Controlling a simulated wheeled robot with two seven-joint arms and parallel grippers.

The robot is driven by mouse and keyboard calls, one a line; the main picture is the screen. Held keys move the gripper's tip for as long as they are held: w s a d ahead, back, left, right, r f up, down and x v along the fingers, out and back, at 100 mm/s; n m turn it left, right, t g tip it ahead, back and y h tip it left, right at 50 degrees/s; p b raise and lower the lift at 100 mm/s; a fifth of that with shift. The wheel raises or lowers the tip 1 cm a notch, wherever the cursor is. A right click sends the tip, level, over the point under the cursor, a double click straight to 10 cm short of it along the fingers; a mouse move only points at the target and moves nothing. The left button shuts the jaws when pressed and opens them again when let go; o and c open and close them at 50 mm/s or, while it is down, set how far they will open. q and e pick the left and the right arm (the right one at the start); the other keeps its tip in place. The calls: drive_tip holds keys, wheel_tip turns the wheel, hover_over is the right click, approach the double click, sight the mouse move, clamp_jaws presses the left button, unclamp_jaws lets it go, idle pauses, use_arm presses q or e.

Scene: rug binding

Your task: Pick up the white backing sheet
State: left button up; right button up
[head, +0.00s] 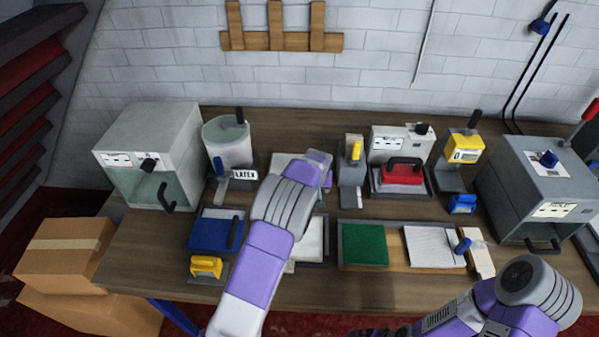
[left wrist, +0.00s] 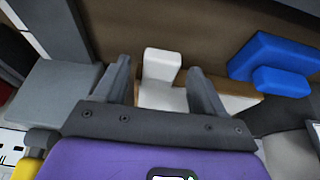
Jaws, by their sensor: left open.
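In the head view, a white flat piece (head: 311,238) lies in a dark tray at the front middle, partly hidden by my left arm. A ribbed white sheet (head: 431,246) lies beside a green square (head: 364,245) on a wooden board. I cannot tell which is the backing sheet. My left gripper (head: 318,165) is over a pale grey piece at the back middle. In the left wrist view its jaws (left wrist: 163,85) are open and empty; a white piece with a raised block (left wrist: 162,64) shows between and beyond the fingers. My right gripper (head: 385,332) is mostly cut off at the bottom edge.
A blue pad with a dark handle (head: 208,232) and a yellow block (head: 206,267) are left of my left arm. Bare table (head: 140,262) shows at front left.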

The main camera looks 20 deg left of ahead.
use_arm(q)
drive_tip(key=c, duration=1.2)
